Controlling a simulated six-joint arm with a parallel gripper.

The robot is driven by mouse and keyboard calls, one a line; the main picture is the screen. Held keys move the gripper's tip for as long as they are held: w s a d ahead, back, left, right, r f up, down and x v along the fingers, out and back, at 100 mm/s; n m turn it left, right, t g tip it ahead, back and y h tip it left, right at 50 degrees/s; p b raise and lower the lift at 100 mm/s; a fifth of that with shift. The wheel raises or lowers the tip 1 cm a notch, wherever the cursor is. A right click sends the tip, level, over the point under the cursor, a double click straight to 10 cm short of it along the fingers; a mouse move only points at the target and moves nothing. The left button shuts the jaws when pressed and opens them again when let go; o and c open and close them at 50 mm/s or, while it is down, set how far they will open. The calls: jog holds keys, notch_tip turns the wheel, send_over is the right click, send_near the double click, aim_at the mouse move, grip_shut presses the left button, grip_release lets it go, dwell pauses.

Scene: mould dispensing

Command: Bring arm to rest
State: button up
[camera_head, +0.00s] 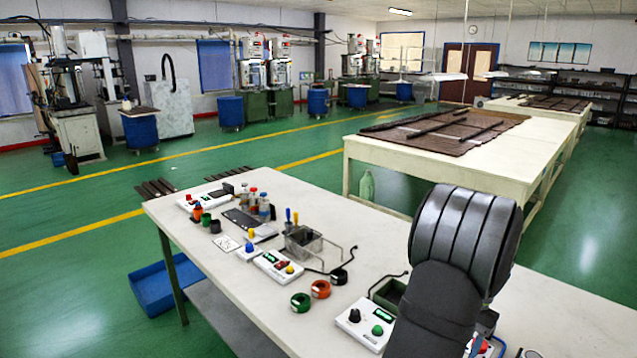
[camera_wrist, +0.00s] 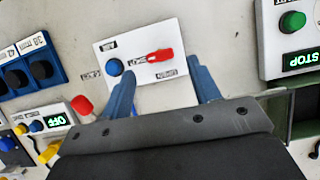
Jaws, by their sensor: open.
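My gripper (camera_wrist: 163,78) shows in the wrist view with two blue fingers spread apart and nothing between them. It points down over the worktable. A white panel (camera_wrist: 132,45) with a blue knob (camera_wrist: 115,67) and a red switch (camera_wrist: 158,56) lies just beyond the fingertips. I cannot tell whether the fingers touch it. In the head view my dark arm stands over the near right part of the white worktable (camera_head: 240,275) and hides what is behind it. The fingers cannot be made out there.
A control box with a green button (camera_wrist: 292,21) is at the wrist view's right. Blue units (camera_wrist: 40,70) and a box reading OFF (camera_wrist: 57,120) are at left.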

jog(key=v, duration=1.3)
jog(key=x, duration=1.7)
jog(key=shift+f+n, duration=0.2)
jog(key=shift+n, duration=0.1)
jog(key=n+h, duration=0.1)
jog(key=n, duration=0.2)
jog(key=shift+a+g, duration=0.1)
jog(key=shift+g, duration=0.3)
jog(key=n+h, duration=0.1)
jog(key=n, duration=0.1)
jog(key=n+h, duration=0.1)
jog(key=n, duration=0.1)
jog(key=shift+a+n+g, duration=0.15)
jog(key=shift+n+g, duration=0.15)
jog(key=shift+n, duration=0.1)
jog(key=n+h, duration=0.1)
jog(key=n, duration=0.3)
jog(key=shift+a+h, duration=0.1)
jog(key=shift+h, duration=0.3)
jog(key=shift+r+n+t+h, duration=0.1)
jog(key=shift+n+t+h, duration=0.4)
jog(key=shift+n, duration=1.3)
